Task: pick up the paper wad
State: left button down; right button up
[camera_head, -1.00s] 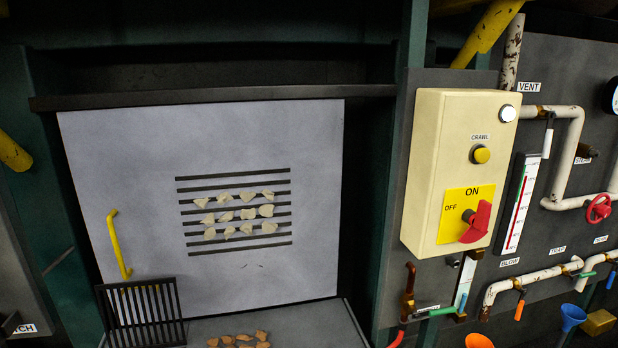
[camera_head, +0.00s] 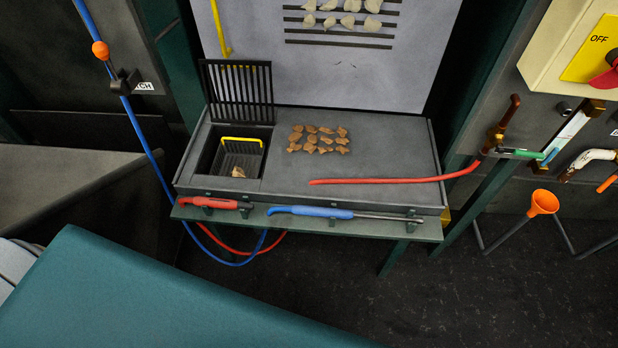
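Several brown crumpled pieces (camera_head: 311,139) lie in rows on the grey bench top (camera_head: 390,145). Several pale crumpled pieces (camera_head: 348,21) sit against the slotted light-grey panel (camera_head: 400,85) above the bench. A single pale tan piece (camera_head: 239,172), possibly a paper wad, lies at the sunken opening on the bench's left, by a dark slatted basket (camera_head: 243,155) with a yellow handle (camera_head: 240,139). I cannot tell for sure which piece is the paper wad. Neither of my grippers is in view.
An upright black grate (camera_head: 237,90) stands behind the opening. Red-handled (camera_head: 214,203) and blue-handled (camera_head: 312,212) tools rest along the front shelf. A blue hose (camera_head: 142,130) hangs left; an orange funnel (camera_head: 543,203) stands right.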

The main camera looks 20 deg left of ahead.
aim_at(237, 171)
jog(key=u, duration=1.2)
